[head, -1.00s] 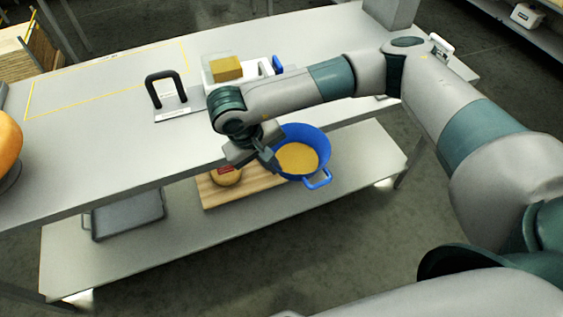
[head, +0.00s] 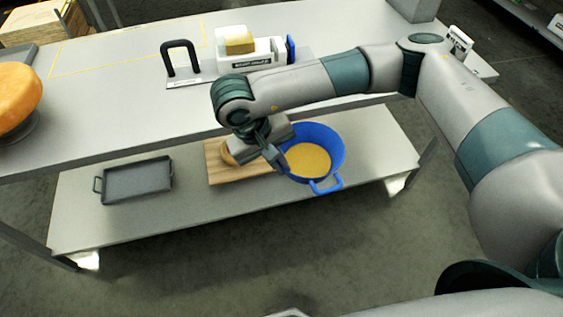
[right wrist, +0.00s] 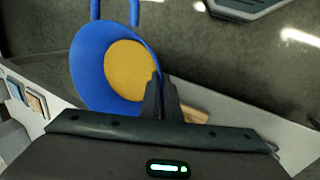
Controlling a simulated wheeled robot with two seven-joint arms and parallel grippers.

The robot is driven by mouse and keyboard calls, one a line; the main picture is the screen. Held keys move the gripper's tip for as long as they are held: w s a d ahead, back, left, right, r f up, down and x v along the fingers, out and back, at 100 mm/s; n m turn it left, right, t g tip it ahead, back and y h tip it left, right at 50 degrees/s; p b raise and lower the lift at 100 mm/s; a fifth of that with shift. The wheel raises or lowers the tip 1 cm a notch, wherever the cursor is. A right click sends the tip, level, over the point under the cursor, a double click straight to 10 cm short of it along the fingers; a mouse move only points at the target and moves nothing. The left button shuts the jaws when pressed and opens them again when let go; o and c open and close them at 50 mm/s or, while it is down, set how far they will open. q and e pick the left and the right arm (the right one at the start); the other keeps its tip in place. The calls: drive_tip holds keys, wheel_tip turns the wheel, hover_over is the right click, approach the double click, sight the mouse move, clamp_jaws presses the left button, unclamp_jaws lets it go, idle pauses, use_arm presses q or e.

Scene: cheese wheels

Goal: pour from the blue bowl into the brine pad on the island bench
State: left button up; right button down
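The blue bowl (head: 334,143) holds yellow contents and has a looped handle at its near side. It is in the air in front of the bench's near edge, roughly level. My right gripper (head: 273,157) is shut on the bowl's left rim. In the right wrist view the bowl (right wrist: 88,62) shows with its yellow fill, and the fingers (right wrist: 161,98) are close together at its rim. The bench top (head: 110,112) has a yellow outlined area at the far left. I cannot tell which thing is the brine pad. My left gripper is not in view.
On the bench stand an orange cheese wheel (head: 18,88), a black-handled item (head: 181,60) and a white scale-like device (head: 258,58) with a cheese block (head: 239,42). On the lower shelf are a grey tray (head: 137,181) and a wooden board (head: 228,174) with a partly hidden round item.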

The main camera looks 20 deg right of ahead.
drive_tip(key=shift+d, duration=0.1)
drive_tip(key=s+d+f+m, duration=0.1)
drive_tip(key=s+d+f, duration=0.6)
drive_tip(key=d, duration=0.1)
drive_tip(key=shift+d+f, duration=0.2)
drive_tip(key=shift+d, duration=0.2)
